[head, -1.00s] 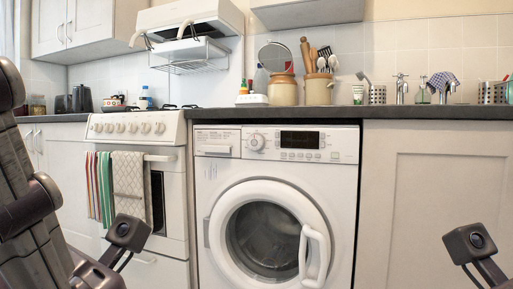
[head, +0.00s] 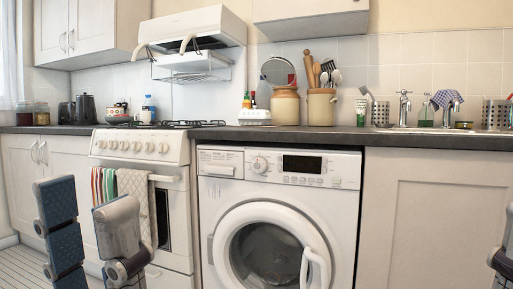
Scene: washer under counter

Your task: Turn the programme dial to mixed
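The programme dial (head: 259,164) is a round white knob on the upper front panel of the white washer (head: 209,215), between the drawer and the dark display. Its markings and pointer are too small to read. My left gripper (head: 86,200) is at the lower left, in front of the cooker, with its two fingers apart and nothing between them. It is well to the left of the dial and lower than it. Only a small part of my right gripper (head: 504,245) shows at the right edge, far from the dial; the rest is cut off.
The washer door (head: 235,220) is shut, its handle (head: 316,268) at its right. A cooker (head: 140,147) with hanging towels (head: 135,185) stands left of the washer. The dark counter (head: 400,140) overhangs above. A plain cabinet front (head: 430,215) is at the right. The space before the dial is clear.

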